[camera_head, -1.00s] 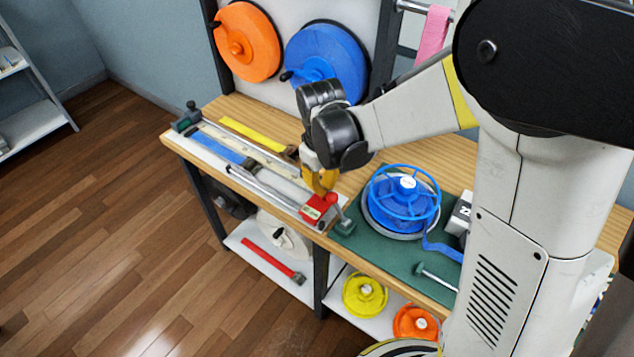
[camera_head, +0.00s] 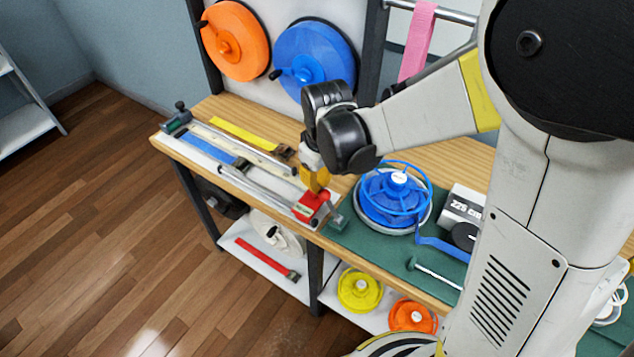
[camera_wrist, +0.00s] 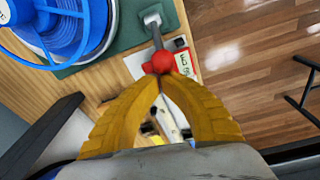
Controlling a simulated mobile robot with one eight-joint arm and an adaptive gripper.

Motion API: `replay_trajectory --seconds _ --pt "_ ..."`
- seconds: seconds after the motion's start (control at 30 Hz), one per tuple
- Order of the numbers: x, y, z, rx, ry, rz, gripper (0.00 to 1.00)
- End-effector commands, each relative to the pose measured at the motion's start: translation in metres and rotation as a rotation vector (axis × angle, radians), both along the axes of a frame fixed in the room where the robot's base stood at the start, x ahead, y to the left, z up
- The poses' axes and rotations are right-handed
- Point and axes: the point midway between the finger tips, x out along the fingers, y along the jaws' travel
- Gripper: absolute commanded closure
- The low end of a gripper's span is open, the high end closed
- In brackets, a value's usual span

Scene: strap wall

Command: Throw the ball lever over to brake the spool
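The ball lever has a red ball (camera_head: 323,196) on a grey arm, beside a red block (camera_head: 308,207) at the bench's front edge. In the wrist view the ball (camera_wrist: 160,62) sits right at the fingertips, and its arm runs up to a grey bracket. My gripper (camera_head: 317,184) points down over the red block and ball. Its yellow fingers (camera_wrist: 161,80) meet at the tips, with the ball just beyond them. I cannot tell whether they touch it. The blue spool (camera_head: 391,204) sits on a round base to the right.
Metal rails (camera_head: 235,150), a blue strap (camera_head: 212,145) and a yellow strap (camera_head: 243,133) lie left of the lever. A green mat (camera_head: 375,244) holds a white box (camera_head: 462,205) and a T-handled tool (camera_head: 432,270). Orange and blue reels hang on the wall behind.

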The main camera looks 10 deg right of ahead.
Motion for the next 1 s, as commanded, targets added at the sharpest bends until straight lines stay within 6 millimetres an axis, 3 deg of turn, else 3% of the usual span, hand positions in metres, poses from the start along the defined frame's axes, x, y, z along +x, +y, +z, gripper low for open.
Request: replay_trajectory --seconds 0.37,1.0 --pt "-0.009 -0.009 0.008 0.088 -0.087 -0.004 1.0" --pt "-0.047 -0.05 0.021 0.487 -0.489 -0.009 1.0"
